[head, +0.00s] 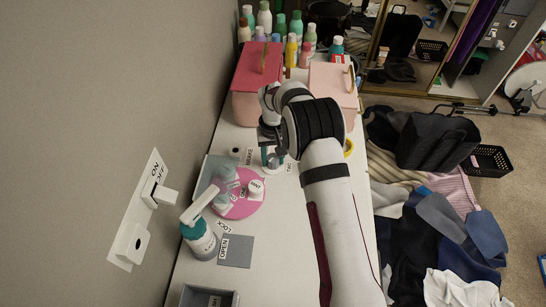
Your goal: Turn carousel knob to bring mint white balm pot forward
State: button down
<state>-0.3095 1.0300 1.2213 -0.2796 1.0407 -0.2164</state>
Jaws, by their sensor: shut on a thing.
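The carousel is a round pink disc (240,208) on the white counter, left of my arm. A small white pot (256,188) with a label that seems to read MINT stands on its right side.
A pump bottle (199,242) stands at the front left, beside a grey OPEN pad (236,252). A red box (252,90), a pink box (333,82) and several bottles stand behind. A wall switch plate (138,215) is at left. Clothes (440,225) cover the floor at right.

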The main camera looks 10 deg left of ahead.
aim_at(273, 158)
jog(key=shift+c, duration=1.9)
grip_release()
notch_tip(273, 158, up, 16)
jog(key=shift+f, duration=0.1)
jog(key=s+d+r+m, duration=0.2)
jog(key=s+d+r, duration=0.25)
jog(key=s, duration=0.35)
jog(key=s+d+r+m, duration=0.2)
jog(key=s+d+r, duration=0.25)
jog(key=s, duration=0.25)
jog(key=s+d+f+m+y, duration=0.1)
jog(key=s+f+m, duration=0.1)
jog(key=s, duration=0.8)
jog(key=s+d+f+m, duration=0.2)
jog(key=s, duration=0.8)
jog(key=shift+s+y, duration=0.35)
jog(key=shift+y, duration=0.05)
